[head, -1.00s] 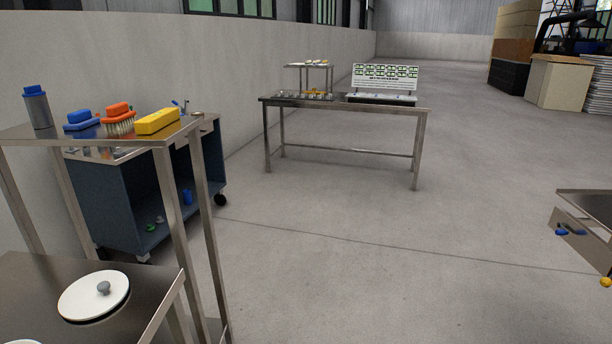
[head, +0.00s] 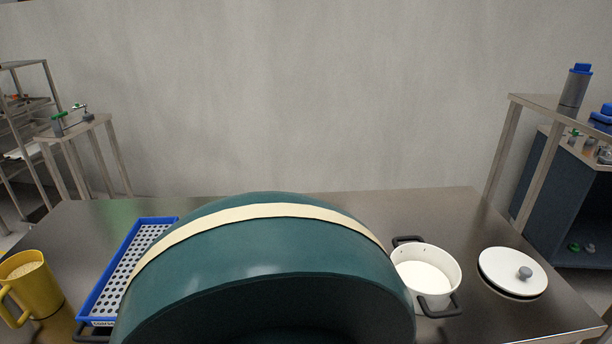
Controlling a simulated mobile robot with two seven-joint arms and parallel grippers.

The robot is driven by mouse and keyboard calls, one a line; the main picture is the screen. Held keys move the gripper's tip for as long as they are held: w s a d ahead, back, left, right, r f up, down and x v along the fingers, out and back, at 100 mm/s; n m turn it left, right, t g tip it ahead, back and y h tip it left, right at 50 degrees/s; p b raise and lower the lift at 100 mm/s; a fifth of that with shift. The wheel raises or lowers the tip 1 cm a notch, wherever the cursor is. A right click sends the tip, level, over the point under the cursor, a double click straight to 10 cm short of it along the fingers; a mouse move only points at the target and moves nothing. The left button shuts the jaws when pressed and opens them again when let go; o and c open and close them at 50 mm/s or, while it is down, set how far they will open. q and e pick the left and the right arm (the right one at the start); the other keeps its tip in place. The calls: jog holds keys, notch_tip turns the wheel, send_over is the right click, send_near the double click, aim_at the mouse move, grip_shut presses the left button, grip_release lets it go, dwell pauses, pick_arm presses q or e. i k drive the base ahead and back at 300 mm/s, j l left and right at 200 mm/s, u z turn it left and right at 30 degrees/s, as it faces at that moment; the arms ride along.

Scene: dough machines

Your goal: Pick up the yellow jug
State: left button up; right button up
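The yellow jug (head: 38,294) stands upright on the steel table (head: 465,222) at the far left of the head view. Its handle is on its left side, facing the near edge of the picture. It holds something pale and grainy. Neither of my grippers shows in the head view, so their states cannot be seen.
A large dark green rounded machine part with a cream band (head: 262,262) fills the middle foreground. A blue perforated tray (head: 172,221) lies right of the jug. A white pot (head: 428,270) with dark handles and a white lid (head: 512,270) stand at right. A wall rises behind.

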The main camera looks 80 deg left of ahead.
aim_at(27, 277)
jog(key=u, duration=4.25)
jog(key=k+l+z, duration=0.15)
jog(key=z, duration=2.3)
jog(key=u, duration=2)
